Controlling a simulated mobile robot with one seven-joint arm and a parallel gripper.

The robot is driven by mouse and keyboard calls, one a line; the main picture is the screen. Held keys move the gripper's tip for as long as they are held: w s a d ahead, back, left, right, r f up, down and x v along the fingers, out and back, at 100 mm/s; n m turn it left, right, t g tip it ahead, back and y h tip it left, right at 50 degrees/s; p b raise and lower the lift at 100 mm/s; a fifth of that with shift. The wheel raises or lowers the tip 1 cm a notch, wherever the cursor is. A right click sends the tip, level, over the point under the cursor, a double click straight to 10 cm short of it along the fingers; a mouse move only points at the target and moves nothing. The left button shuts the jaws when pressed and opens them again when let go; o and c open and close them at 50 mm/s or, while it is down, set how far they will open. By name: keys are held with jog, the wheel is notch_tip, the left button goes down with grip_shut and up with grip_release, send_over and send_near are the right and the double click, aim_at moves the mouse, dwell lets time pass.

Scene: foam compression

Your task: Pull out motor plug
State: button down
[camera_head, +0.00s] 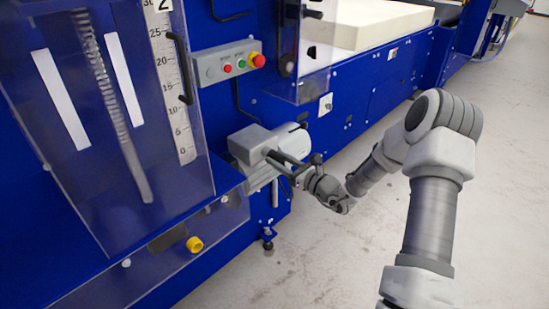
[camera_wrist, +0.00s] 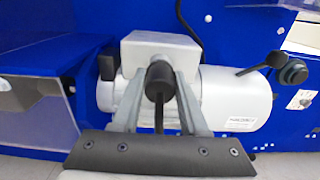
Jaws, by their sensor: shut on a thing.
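The motor plug (camera_wrist: 160,84) is a black cylinder with a dark cable hanging below it in the wrist view. My gripper (camera_wrist: 157,76) is shut on the plug, one grey finger on each side. Behind the plug is the light grey box (camera_wrist: 150,44) on the white motor (camera_wrist: 225,98). In the head view, my gripper (camera_head: 283,163) reaches in from the right to the front of the box (camera_head: 248,141) on the motor (camera_head: 262,172). The plug's front end is hidden, so I cannot tell how far it sits in the box.
The motor is mounted on a large blue machine (camera_head: 225,120). A control panel (camera_head: 229,63) with red and green buttons is above the motor. A yellow knob (camera_head: 195,244) is at lower left. A black lever (camera_wrist: 262,62) is right of the motor. The floor at right is clear.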

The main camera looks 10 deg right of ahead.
aim_at(283, 162)
jog(key=shift+p+v, duration=0.6)
jog(key=shift+v, duration=2.45)
